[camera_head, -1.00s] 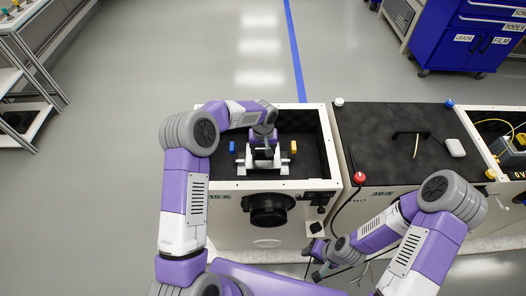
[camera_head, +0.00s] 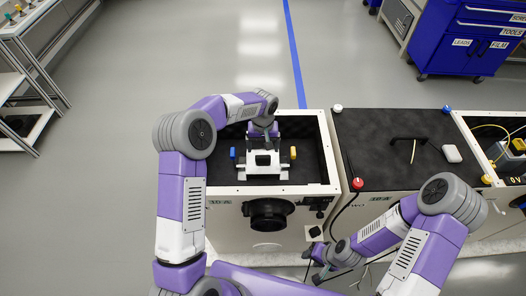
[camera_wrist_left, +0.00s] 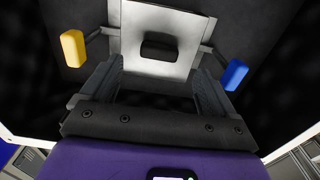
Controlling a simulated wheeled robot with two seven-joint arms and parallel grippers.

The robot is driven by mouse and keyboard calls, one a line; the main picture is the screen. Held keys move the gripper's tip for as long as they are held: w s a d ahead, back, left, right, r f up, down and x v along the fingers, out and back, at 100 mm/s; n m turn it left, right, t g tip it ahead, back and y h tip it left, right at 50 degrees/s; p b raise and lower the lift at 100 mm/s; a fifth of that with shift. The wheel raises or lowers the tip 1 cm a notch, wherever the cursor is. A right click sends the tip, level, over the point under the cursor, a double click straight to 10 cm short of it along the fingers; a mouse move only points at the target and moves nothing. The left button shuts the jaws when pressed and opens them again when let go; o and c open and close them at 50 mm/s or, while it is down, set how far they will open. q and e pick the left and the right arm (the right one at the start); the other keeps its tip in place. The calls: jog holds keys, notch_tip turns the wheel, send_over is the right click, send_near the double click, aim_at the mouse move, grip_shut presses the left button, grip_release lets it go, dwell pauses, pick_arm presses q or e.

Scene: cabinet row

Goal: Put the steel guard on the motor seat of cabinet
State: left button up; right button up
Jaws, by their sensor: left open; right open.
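The steel guard (camera_head: 250,158), a silver plate with a black handle (camera_head: 263,160), rests inside the left open cabinet (camera_head: 325,150). It also shows in the left wrist view (camera_wrist_left: 185,22). The silver seat bar (camera_head: 243,175) lies at its front edge; how the guard meets the motor seat is partly hidden. My left gripper (camera_head: 263,140) is just behind the guard, its fingers apart. In the left wrist view its open fingers (camera_wrist_left: 155,85) hold nothing, and the black handle lies beyond them. My right gripper (camera_head: 318,264) is empty and low in front of the cabinets.
A blue block (camera_head: 232,153) and a yellow block (camera_head: 293,153) flank the guard. The cabinet's walls surround my left gripper. A closed black-topped cabinet (camera_head: 385,155) with a handle and red button (camera_head: 358,184) stands to the right.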

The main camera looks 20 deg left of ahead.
pick_arm(q)
notch_tip(320, 180, up, 5)
jog(key=shift+r+p, duration=0.1)
jog(key=shift+p, duration=0.4)
